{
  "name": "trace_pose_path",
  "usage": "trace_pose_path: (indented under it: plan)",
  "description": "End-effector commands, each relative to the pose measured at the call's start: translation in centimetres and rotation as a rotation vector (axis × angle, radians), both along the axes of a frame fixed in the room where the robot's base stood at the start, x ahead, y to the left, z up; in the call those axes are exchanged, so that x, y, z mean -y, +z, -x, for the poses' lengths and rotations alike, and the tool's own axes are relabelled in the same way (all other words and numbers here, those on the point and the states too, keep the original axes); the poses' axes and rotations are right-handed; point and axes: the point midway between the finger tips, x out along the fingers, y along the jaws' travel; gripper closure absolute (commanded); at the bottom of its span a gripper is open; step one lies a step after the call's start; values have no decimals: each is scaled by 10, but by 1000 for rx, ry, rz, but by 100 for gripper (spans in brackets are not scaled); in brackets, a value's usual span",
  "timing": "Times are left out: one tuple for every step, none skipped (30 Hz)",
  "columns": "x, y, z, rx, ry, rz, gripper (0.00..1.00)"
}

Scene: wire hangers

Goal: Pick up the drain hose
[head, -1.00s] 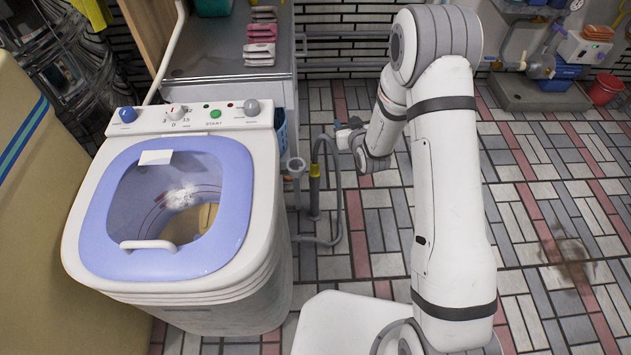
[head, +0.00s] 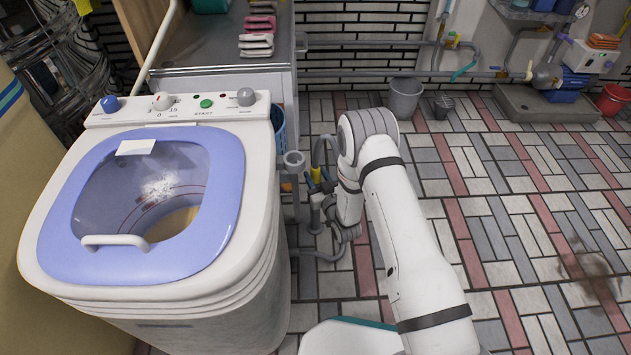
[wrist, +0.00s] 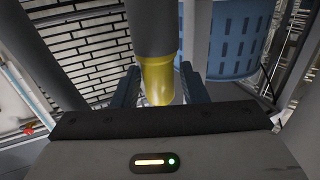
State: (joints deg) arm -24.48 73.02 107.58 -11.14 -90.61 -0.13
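The drain hose (head: 321,148) is grey with a yellow collar (head: 315,175). It stands upright beside the washing machine (head: 150,210), bending over at the top, and my arm hides part of it in the head view. In the wrist view the hose (wrist: 154,28) comes down from the top, and its yellow collar (wrist: 157,82) is between the two blue fingers of my gripper (wrist: 159,82). The fingers are apart, with a narrow gap showing beside the collar. My gripper (head: 318,203) is low at the hose in the head view, partly hidden by its own wrist.
A grey pipe (head: 293,165) stands between the washer and the hose. A blue basket (wrist: 238,38) hangs close behind the right finger. A grey bucket (head: 405,98) stands by the back wall.

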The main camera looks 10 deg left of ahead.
Motion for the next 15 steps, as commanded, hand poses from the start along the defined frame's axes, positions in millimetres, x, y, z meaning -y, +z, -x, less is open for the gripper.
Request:
trace_pose_path:
  plan:
    - [-5,-5,-8,5,0,-2,61]
    - [-7,-5,-12,4,0,-3,61]
    - [-10,-4,-17,2,0,-2,61]
    - [-12,-4,-19,2,0,-1,61]
    - [-14,-3,-22,2,0,-2,61]
    - [-16,-3,-25,2,-1,-1,61]
    - [-17,-3,-27,1,-2,-1,61]
    - [-17,-2,-28,1,-2,-1,61]
    - [-18,-2,-28,0,-2,0,61]
    - [-18,-1,-28,0,-2,0,61]
    - [-18,-1,-28,0,-2,0,61]
    - [-18,-1,-28,0,-2,0,61]
    - [-18,-1,-28,0,-2,0,61]
    - [-18,-1,-28,0,-2,0,61]
    - [-18,-1,-28,0,-2,0,62]
